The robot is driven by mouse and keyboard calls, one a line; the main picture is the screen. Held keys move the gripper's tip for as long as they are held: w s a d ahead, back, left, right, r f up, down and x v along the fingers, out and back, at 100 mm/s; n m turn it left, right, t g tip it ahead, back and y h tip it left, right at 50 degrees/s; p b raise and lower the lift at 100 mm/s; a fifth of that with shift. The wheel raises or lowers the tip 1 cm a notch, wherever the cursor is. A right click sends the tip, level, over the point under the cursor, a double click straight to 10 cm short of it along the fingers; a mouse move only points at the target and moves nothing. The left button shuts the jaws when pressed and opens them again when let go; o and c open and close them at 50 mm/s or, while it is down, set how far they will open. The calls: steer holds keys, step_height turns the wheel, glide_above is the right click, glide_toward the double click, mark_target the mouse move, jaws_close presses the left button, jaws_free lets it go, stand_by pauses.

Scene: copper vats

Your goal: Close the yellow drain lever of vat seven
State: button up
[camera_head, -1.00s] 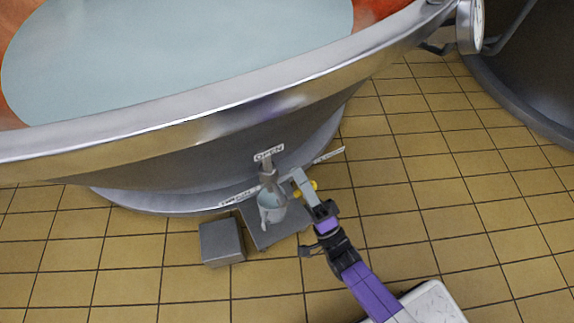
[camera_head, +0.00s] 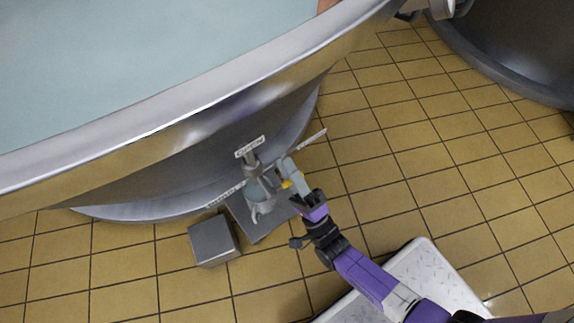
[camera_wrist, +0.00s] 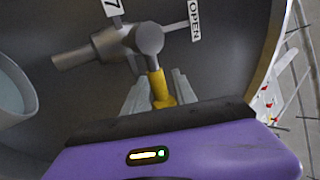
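The yellow drain lever (camera_wrist: 160,88) projects from a grey valve (camera_wrist: 148,40) low on the vat's side. In the wrist view it lies between the two grey fingers of my gripper (camera_wrist: 160,92), one on each side. Any gap to the fingers is too small to judge, so I cannot tell whether they are clamped. In the head view only a bit of yellow (camera_head: 286,184) shows beside my gripper (camera_head: 286,165). An OPEN sign (camera_wrist: 195,20) stands right of the valve in the wrist view, and a sign ending in 7 (camera_wrist: 112,7) is above it.
A bucket (camera_head: 262,210) hangs or stands under the valve, by a grey plate (camera_head: 258,232); its rim also shows at the left of the wrist view (camera_wrist: 22,85). A grey box (camera_head: 213,240) is left of it. The vat's rim (camera_head: 200,110) overhangs.

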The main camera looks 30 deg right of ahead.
steer(key=shift+s, duration=0.1)
steer(key=v, duration=0.7)
steer(key=shift+s+f, duration=0.25)
stand_by(0.7)
